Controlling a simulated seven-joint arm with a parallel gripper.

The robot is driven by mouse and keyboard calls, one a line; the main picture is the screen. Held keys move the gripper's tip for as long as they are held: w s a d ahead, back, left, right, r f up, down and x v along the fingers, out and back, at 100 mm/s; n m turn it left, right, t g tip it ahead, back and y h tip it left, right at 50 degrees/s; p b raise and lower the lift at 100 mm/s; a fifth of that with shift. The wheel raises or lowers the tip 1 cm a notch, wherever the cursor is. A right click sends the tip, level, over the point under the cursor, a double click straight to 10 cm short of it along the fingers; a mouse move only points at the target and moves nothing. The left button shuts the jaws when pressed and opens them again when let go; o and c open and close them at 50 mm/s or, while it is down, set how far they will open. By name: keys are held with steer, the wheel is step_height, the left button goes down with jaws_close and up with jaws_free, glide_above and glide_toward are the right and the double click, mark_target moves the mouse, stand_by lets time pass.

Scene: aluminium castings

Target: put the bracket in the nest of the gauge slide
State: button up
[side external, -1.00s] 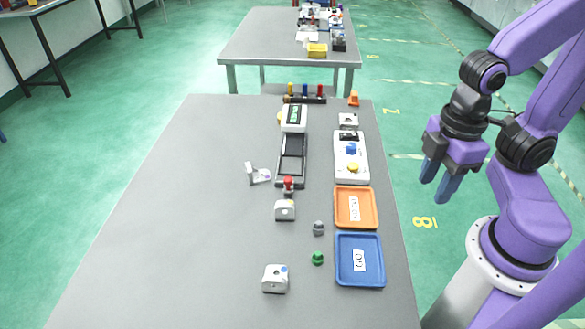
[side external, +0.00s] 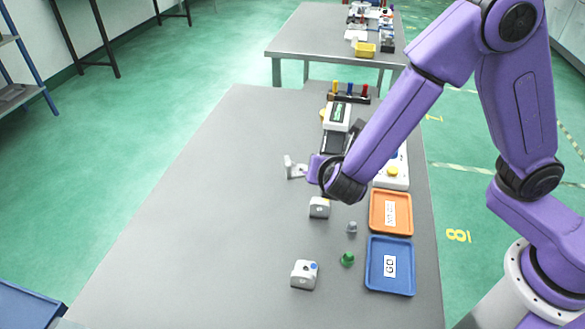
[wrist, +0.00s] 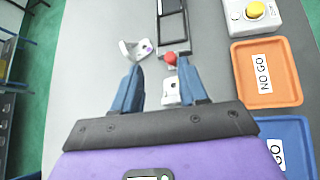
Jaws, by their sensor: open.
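The bracket (side external: 293,168), a small light-grey L-shaped casting, lies on the table left of the gauge slide; it also shows in the wrist view (wrist: 135,51), beyond my left fingertip. The gauge slide (wrist: 172,27) is a black frame with a red knob (wrist: 170,58) at its near end and a white display unit (side external: 337,116) at its far end. My arm hides much of it in the side view. My gripper (wrist: 160,63) is open and empty, pointing toward the table, with its blue fingers apart. In the side view its fingertips are hidden.
A white block casting (wrist: 171,92) shows between my fingers below the red knob. Another block (side external: 304,275) stands nearer. An orange NO GO tray (side external: 391,212) and blue GO tray (side external: 390,265) lie at right. The table's left side is clear.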

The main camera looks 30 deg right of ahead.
mark_target(288, 162)
steer(key=w+a+f+n+t+y, duration=0.1)
steer(key=w+a+f+n+t, duration=0.1)
steer(key=w+a+f+n, duration=0.3)
steer(key=shift+m, duration=0.3)
steer(key=x, duration=0.8)
steer(key=shift+w+d+r, duration=0.1)
steer(key=shift+w+r, duration=0.05)
steer(key=shift+w, duration=0.4)
steer(key=shift+d+r+x, duration=0.15)
steer(key=shift+r+x, duration=0.05)
steer(key=shift+x, duration=1.25)
steer(key=shift+d+r+x, duration=0.1)
steer(key=shift+r+x, duration=0.05)
steer(key=shift+x, duration=1.3)
steer(key=shift+w, duration=0.1)
jaws_close()
